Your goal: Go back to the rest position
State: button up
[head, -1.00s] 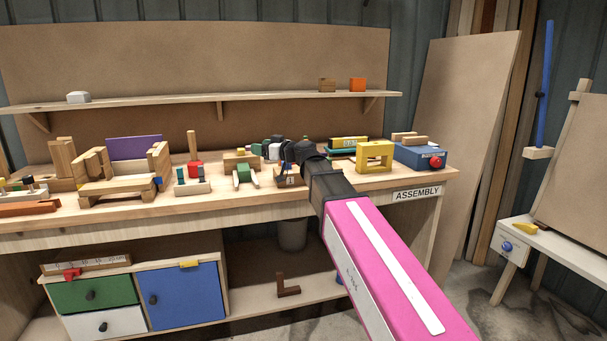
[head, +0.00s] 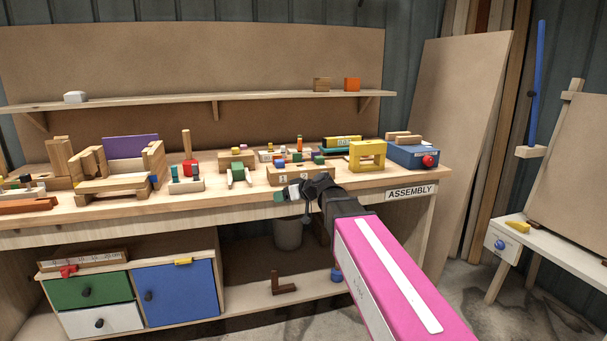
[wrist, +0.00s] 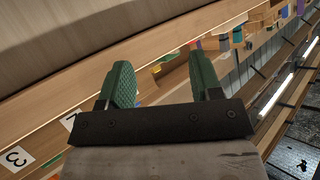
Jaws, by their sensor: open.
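My gripper (head: 283,195) is at the front edge of the workbench (head: 235,208) in the head view, at the end of my pink and black arm. In the wrist view its two green fingers (wrist: 162,84) stand well apart with nothing between them. A wooden block with number labels (head: 288,177) sits on the bench just behind the gripper. White number labels on wood show at the lower left of the wrist view (wrist: 17,158).
The bench top holds a yellow block frame (head: 367,155), a blue box with a red knob (head: 415,155) and several wooden assemblies. A shelf (head: 240,97) runs above. Below are drawers (head: 90,291) and a bucket (head: 288,234).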

jog(key=s+d+f+m+g+h, duration=0.2)
jog(key=s+d+f+m+h, duration=0.1)
jog(key=s+d+f, duration=0.3)
jog(key=s+d+f+m+g+h, duration=0.2)
jog(key=s+d+f+m+h, duration=0.1)
jog(key=s+d+f, duration=0.4)
jog(key=s+d+f+m+g+h, duration=0.2)
jog(key=s+d+f+h, duration=0.2)
jog(key=d+f, duration=0.8)
notch_tip(320, 180, down, 4)
jog(key=shift+s+r+m+h, duration=0.2)
jog(key=shift+s+m+h, duration=0.2)
jog(key=shift+s, duration=0.75)
